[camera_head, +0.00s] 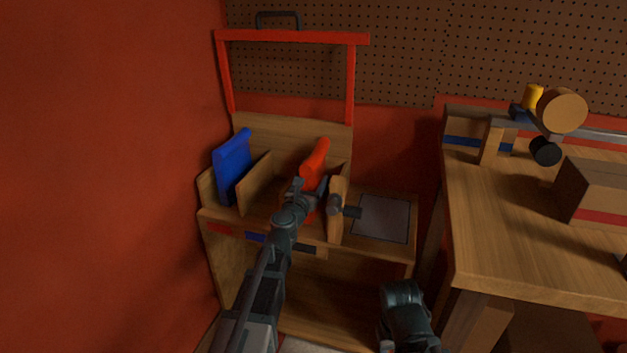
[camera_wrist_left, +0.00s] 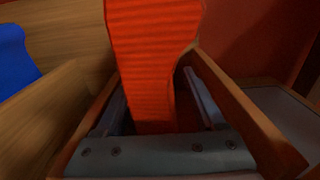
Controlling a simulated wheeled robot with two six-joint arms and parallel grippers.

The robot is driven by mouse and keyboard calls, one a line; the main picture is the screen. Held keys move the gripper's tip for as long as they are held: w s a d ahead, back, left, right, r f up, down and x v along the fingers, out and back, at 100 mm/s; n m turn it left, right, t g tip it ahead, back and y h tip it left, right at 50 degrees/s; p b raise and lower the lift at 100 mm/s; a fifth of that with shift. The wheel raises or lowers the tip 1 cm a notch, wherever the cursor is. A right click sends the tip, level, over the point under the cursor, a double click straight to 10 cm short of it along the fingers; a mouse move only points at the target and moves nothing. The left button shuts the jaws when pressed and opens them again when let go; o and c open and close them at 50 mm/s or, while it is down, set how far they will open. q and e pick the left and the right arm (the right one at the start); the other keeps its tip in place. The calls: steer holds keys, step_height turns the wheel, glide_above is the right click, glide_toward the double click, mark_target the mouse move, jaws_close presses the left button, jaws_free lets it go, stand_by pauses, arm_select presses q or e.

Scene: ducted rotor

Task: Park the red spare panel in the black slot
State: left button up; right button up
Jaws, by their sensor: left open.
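The red spare panel (camera_head: 315,160) stands tilted in the rightmost compartment of the wooden rack, behind a black mark (camera_head: 312,251) on its front edge. My left gripper (camera_head: 312,188) reaches in over the rack front at the panel's lower part. In the left wrist view, the red panel (camera_wrist_left: 155,65) rises between the two parted fingers of the gripper (camera_wrist_left: 162,105), with a gap visible on the right side. The panel's bottom edge is hidden, so I cannot tell how deep it sits.
A blue panel (camera_head: 232,165) leans in the left compartment, beside a wooden divider (camera_head: 256,178). Red and blue marks lie along the rack front. A grey plate (camera_head: 381,218) lies right of the rack wall. A workbench (camera_head: 520,240) stands to the right.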

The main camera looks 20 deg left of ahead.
arm_select(q)
steer(key=s, duration=1.1)
steer(key=shift+a, duration=0.2)
